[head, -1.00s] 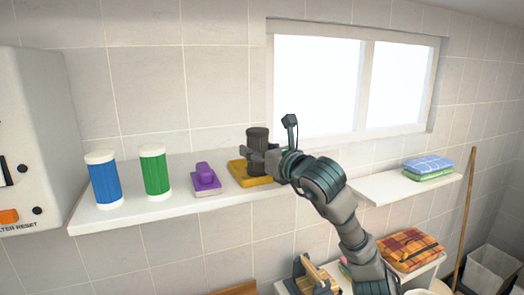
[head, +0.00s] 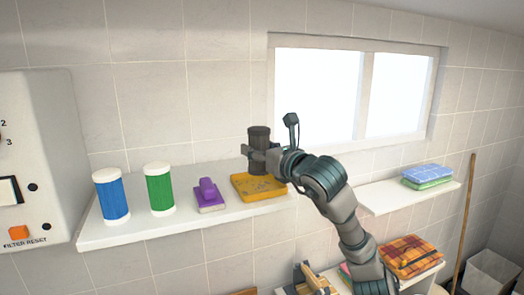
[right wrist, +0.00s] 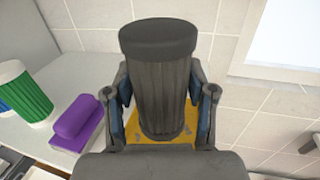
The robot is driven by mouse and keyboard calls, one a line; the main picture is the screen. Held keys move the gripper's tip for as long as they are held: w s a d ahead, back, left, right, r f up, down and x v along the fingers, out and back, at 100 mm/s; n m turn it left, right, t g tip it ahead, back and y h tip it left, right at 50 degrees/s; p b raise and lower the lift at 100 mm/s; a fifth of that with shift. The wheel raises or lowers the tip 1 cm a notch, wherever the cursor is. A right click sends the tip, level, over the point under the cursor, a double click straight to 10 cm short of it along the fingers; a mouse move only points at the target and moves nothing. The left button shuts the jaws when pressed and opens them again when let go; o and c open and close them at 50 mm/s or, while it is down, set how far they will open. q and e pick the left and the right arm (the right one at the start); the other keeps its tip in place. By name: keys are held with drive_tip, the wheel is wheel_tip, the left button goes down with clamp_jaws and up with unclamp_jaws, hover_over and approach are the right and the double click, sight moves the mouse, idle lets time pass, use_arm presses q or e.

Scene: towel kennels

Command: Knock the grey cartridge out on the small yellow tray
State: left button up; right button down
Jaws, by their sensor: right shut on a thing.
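The grey cartridge (head: 259,137), a dark ribbed cylinder with a smooth cap, stands about upright over the small yellow tray (head: 270,193). My right gripper (head: 259,153) is shut around its body, one finger on each side. In the right wrist view the cartridge (right wrist: 157,75) fills the middle between the fingers, with the yellow tray (right wrist: 190,120) behind it. The cartridge looks a little above the tray, though the exact gap is hard to tell. Dark specks lie on the tray. My left gripper is not in view.
On the same white shelf (head: 150,228) stand a blue canister (head: 111,196), a green canister (head: 159,188) and a purple-handled block (head: 208,195). A control panel (head: 35,170) is at far left. Folded towels (head: 427,175) lie on the right shelf, orange plaid cloth (head: 410,256) below.

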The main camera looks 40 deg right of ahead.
drive_tip(key=shift+s+a, duration=0.4)
drive_tip(key=shift+s, duration=0.05)
drive_tip(key=shift+s+b, duration=0.3)
drive_tip(key=shift+s, duration=0.05)
drive_tip(key=shift+s+f+b, duration=0.1)
drive_tip(key=shift+s+b, duration=0.2)
drive_tip(key=shift+s, duration=1.45)
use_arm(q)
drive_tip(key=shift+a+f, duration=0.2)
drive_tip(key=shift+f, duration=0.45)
use_arm(e)
drive_tip(key=s+a, duration=0.2)
drive_tip(key=s, duration=0.4)
drive_tip(key=shift+s+a, duration=0.15)
drive_tip(key=shift+s, duration=0.05)
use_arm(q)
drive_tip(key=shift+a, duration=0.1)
use_arm(e)
drive_tip(key=shift+a, duration=0.2)
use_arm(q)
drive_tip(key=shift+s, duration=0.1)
